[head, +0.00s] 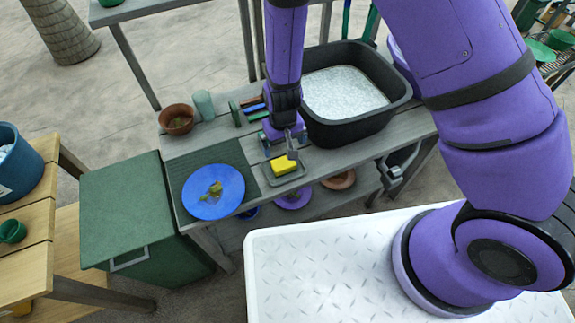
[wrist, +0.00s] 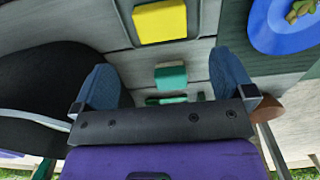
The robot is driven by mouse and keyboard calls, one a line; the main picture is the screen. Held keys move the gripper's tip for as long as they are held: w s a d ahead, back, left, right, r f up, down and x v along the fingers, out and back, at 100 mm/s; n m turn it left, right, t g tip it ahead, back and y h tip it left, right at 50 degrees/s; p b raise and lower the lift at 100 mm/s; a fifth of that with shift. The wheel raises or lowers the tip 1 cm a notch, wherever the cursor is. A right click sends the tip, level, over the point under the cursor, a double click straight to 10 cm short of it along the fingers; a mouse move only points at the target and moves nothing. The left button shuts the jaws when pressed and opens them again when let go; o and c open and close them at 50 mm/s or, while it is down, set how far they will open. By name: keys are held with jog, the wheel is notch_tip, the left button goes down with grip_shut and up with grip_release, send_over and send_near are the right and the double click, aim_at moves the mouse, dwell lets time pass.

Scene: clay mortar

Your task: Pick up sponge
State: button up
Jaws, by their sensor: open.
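The yellow sponge (head: 284,166) lies on a small grey tray (head: 297,177) on the grey wooden bench. In the wrist view the sponge (wrist: 160,22) is at the top middle, beyond the fingertips, with the tray's dark rim around it. My gripper (head: 290,146) is close behind the sponge in the head view and hides part of the tray. In the wrist view my gripper (wrist: 166,72) has its two blue-grey fingers wide apart, with nothing held between them. A green and pale block (wrist: 171,77) shows on the bench in the gap between the fingers.
A black basin (head: 390,118) stands right of my gripper. A blue plate (head: 214,205) with a small plant-like thing is to the left. Several brushes (head: 252,108), a green cup (head: 204,105) and a clay pot (head: 177,119) stand behind. The bench's front edge is close.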

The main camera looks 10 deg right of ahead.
aim_at(283, 163)
jog(key=shift+w+a+f, duration=0.1)
jog(key=shift+w+f, duration=0.05)
jog(key=shift+f, duration=5.1)
jog(key=c, duration=0.9)
